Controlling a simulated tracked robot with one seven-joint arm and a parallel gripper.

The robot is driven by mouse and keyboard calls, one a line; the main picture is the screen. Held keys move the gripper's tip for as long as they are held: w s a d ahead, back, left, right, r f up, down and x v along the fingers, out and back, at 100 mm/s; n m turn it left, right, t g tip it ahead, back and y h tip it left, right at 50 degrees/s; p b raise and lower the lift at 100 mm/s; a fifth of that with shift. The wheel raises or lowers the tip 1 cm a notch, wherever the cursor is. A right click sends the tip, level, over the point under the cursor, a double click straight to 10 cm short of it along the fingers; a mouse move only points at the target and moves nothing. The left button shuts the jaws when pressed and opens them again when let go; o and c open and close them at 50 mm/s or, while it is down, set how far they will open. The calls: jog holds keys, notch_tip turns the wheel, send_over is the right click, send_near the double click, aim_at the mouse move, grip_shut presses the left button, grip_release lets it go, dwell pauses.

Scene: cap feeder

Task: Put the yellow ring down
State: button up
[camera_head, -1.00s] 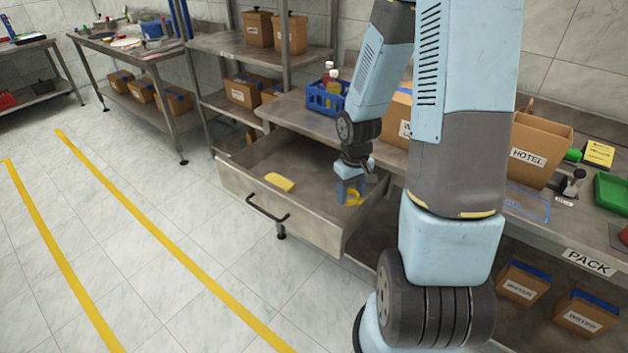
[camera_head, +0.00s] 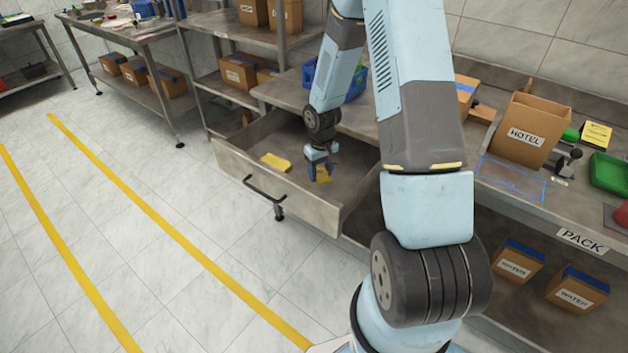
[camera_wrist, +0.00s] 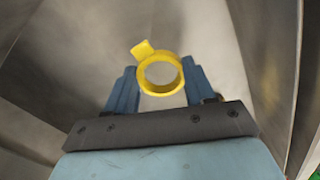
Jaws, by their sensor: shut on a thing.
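The yellow ring (camera_wrist: 144,84) shows in the wrist view as an open round band with a small square tab at its upper left. My gripper (camera_wrist: 158,86) is shut on the ring, with one blue finger on each side of it. In the head view my gripper (camera_head: 320,171) is inside or just over the open drawer (camera_head: 285,193), in its right part. The ring is small there (camera_head: 323,174) and partly hidden by the fingers. I cannot tell whether the ring touches the drawer floor.
A yellow block (camera_head: 276,162) lies in the drawer left of my gripper. The drawer walls stand close around. A blue crate (camera_head: 355,82) stands on the bench behind my arm. A box marked HOTEL (camera_head: 529,134) and a green tray (camera_head: 609,172) are at the right.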

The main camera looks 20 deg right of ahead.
aim_at(319, 186)
jog(key=shift+w+a+f, duration=0.1)
jog(key=shift+w+f, duration=0.3)
jog(key=shift+f, duration=1.6)
jog(key=shift+f, duration=0.1)
jog(key=o, duration=1)
